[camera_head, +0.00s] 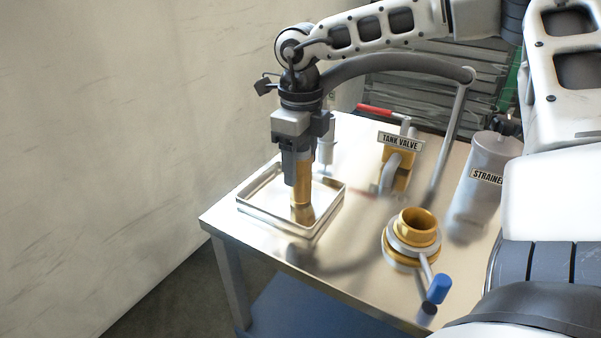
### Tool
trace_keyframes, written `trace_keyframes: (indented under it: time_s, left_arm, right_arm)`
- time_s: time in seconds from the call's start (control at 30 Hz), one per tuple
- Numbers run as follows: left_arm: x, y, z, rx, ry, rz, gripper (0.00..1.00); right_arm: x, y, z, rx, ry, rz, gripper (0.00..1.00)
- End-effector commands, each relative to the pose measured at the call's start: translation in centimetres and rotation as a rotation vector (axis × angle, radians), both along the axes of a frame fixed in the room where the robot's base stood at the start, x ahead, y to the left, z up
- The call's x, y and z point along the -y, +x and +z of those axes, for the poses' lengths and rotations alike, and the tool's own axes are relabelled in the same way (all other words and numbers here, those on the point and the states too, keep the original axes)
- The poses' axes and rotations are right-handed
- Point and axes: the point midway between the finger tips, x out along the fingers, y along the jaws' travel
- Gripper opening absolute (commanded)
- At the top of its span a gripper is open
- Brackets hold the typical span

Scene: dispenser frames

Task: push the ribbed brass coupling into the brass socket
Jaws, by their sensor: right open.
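The brass coupling (302,187) is upright over the shallow metal tray (262,217) on the table's left side. My right gripper (300,172) points down at the coupling's upper part, with its jaws open. The gripper hides that part, so I cannot tell whether the fingers touch it. I also cannot tell whether the coupling's lower end rests on the tray floor. The brass socket (417,224) stands open at the top on a grey and brass collar, to the right of the tray. My left gripper is not in view.
A blue-handled lever (438,288) sticks out from the socket's front. The tank valve (398,165) with a red handle stands behind, and the grey strainer (488,165) stands at right. A dark hose (400,66) arches above the table. Bare steel tabletop lies between tray and socket.

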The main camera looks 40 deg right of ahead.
Motion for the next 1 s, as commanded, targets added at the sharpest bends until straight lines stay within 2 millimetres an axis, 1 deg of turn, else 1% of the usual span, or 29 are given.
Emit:
trace_keyframes:
  time_s: [0.07, 0.1, 0.17, 0.2, 0.27, 0.3, 0.33, 0.57, 0.67, 0.77, 1.0]
  left_arm:
    - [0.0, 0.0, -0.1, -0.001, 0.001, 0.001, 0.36]
    - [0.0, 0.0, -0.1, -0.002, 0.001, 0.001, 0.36]
    - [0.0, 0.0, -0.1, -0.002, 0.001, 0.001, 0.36]
    - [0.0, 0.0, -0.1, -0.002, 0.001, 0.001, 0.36]
    - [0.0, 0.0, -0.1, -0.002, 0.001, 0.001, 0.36]
    - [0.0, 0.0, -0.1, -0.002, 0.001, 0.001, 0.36]
    - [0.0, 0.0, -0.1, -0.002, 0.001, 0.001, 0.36]
    - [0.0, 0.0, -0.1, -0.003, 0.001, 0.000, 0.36]
    - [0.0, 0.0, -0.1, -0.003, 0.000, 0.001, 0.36]
    - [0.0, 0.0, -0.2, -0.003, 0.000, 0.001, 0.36]
    - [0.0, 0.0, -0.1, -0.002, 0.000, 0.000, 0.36]
  right_arm:
    - [0.0, 0.0, 0.0, 0.001, 0.000, 0.000, 0.63]
    - [0.0, 0.0, 0.0, 0.000, 0.000, 0.000, 0.60]
    - [0.0, 0.0, 0.0, 0.001, 0.000, 0.000, 0.43]
    - [0.0, 0.0, 0.0, 0.001, 0.000, 0.000, 0.32]
    - [0.0, 0.0, 0.1, 0.001, 0.000, 0.000, 0.15]
    - [0.0, 0.0, 0.1, 0.001, -0.001, 0.000, 0.04]
    - [0.0, 0.0, 0.1, 0.001, -0.001, 0.000, 0.00]
    - [0.0, 0.1, 0.3, 0.004, 0.000, 0.000, 0.00]
    - [0.0, 0.2, 1.0, 0.008, -0.001, 0.000, 0.00]
    - [0.0, 0.2, 2.5, 0.010, -0.002, 0.000, 0.00]
    - [0.0, 0.2, 7.2, 0.008, -0.002, 0.001, 0.00]
